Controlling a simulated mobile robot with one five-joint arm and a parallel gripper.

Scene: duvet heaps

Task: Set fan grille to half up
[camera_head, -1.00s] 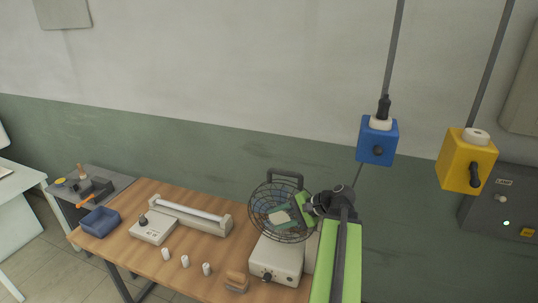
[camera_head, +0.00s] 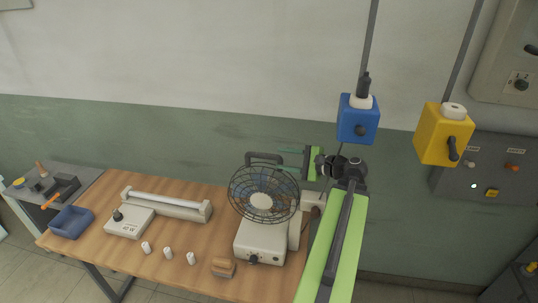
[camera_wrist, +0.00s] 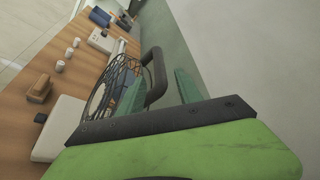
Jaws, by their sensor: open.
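The fan grille (camera_head: 240,190) is a round dark wire cage with a pale hub, on a cream fan base (camera_head: 262,243) at the right end of the wooden table. The grille faces the front and looks tilted slightly up; its exact angle is hard to tell. A dark handle (camera_head: 263,157) stands above it. My gripper (camera_head: 288,159) is open, behind and right of the handle, with green fingers pointing left. In the wrist view my gripper (camera_wrist: 158,92) has one finger in front of the grille's edge (camera_wrist: 113,80), and the handle (camera_wrist: 158,75) shows between the fingers.
A lamp-like roller device (camera_head: 170,204), a small control box (camera_head: 130,222), several white cylinders (camera_head: 168,252) and a wooden block (camera_head: 223,267) lie on the table. Blue (camera_head: 357,120) and yellow (camera_head: 443,135) boxes hang at right.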

